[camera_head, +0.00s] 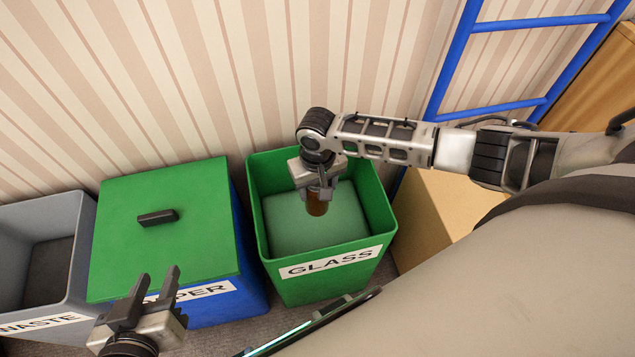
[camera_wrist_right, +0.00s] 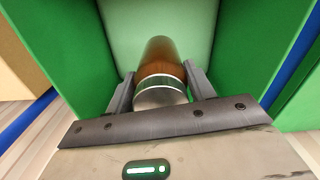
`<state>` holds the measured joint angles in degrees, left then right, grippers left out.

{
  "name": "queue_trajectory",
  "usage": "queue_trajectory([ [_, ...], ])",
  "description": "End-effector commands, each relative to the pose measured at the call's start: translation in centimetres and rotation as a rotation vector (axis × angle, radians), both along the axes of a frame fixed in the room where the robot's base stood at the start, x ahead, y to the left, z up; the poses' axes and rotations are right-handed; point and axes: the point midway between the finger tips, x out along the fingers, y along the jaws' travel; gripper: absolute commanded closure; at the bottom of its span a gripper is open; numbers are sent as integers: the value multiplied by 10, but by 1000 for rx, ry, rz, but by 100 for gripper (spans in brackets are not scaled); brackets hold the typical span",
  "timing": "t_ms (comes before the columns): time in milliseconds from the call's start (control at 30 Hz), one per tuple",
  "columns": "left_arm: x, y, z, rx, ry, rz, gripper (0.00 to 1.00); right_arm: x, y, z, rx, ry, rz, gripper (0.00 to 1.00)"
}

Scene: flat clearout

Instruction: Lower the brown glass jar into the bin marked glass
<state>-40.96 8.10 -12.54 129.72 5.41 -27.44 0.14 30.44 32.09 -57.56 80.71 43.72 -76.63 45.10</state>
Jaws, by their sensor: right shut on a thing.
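The brown glass jar (camera_head: 316,204) is held by my right gripper (camera_head: 319,190) over the open green bin marked glass (camera_head: 330,264). In the right wrist view the jar (camera_wrist_right: 160,60) shows its pale lid end between the two fingers of my right gripper (camera_wrist_right: 160,90), with the green bin walls (camera_wrist_right: 262,45) on both sides. The jar appears within the bin's opening; its exact height above the floor of the bin is hard to tell. My left gripper (camera_head: 150,290) is open and empty, in front of the blue bin.
A blue bin with a green lid (camera_head: 190,215), its label partly hidden, stands left of the glass bin. A grey open bin marked waste (camera_head: 75,270) is at the far left. A cardboard box (camera_head: 435,215) and blue ladder (camera_head: 535,23) are to the right. A striped wall stands behind.

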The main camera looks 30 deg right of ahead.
Motion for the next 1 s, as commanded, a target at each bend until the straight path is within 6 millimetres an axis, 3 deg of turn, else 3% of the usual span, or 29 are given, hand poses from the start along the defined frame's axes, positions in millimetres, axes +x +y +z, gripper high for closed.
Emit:
queue_trajectory([
  [1000, -4, -3, -22, 2, -1, -14, 64, 0, 0, -52, 0, 0, 0, 77],
])
